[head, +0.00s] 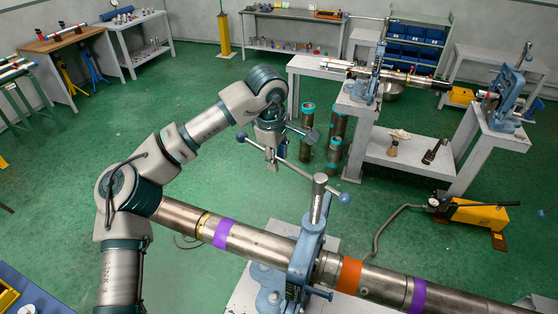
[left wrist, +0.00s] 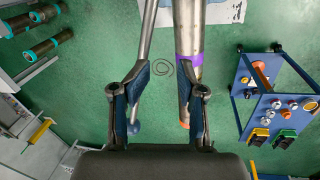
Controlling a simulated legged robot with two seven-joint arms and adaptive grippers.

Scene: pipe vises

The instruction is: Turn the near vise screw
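The near vise (head: 307,250) is blue and clamps a long steel pipe (head: 260,241) with purple and orange bands. Its upright screw (head: 320,190) carries a slanting handle bar with blue ball ends, one ball (head: 345,198) at right and one (head: 241,137) at far left. My left gripper (head: 284,148) hangs at the far-left part of the bar. In the left wrist view its two fingers (left wrist: 160,72) are apart. The handle bar (left wrist: 146,40) runs close by the left finger, with its ball (left wrist: 133,127) lower down. Whether they touch cannot be told. My right gripper is not seen.
Steel cylinders (head: 335,155) stand on the floor behind the gripper. A grey bench with two more blue vises (head: 365,80) is farther back. A yellow pump (head: 478,213) with a hose stands at right. Green floor is clear at left of centre.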

